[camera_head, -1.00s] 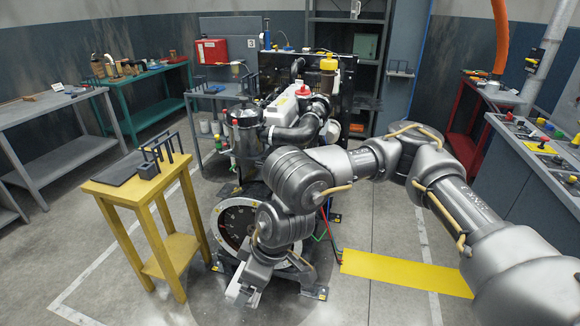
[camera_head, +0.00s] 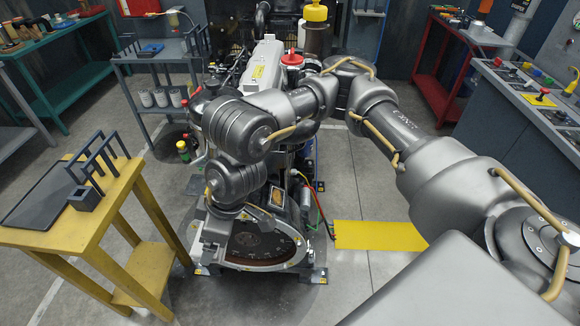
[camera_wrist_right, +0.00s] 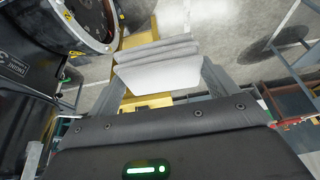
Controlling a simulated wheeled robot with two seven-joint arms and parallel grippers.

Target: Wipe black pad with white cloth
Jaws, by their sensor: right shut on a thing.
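The black pad (camera_head: 40,195) lies flat on top of the yellow table (camera_head: 88,238) at the left of the head view. The white cloth (camera_wrist_right: 155,70), folded, is between the fingers of my right gripper (camera_wrist_right: 158,82) in the right wrist view, and the gripper is shut on it. I cannot clearly make out the cloth there. My left gripper is not in view.
A dark rack with a small block (camera_head: 85,198) stands on the yellow table at the pad's right edge. The engine (camera_head: 262,72) is behind my right arm. A yellow floor mat (camera_head: 378,235) lies to the right.

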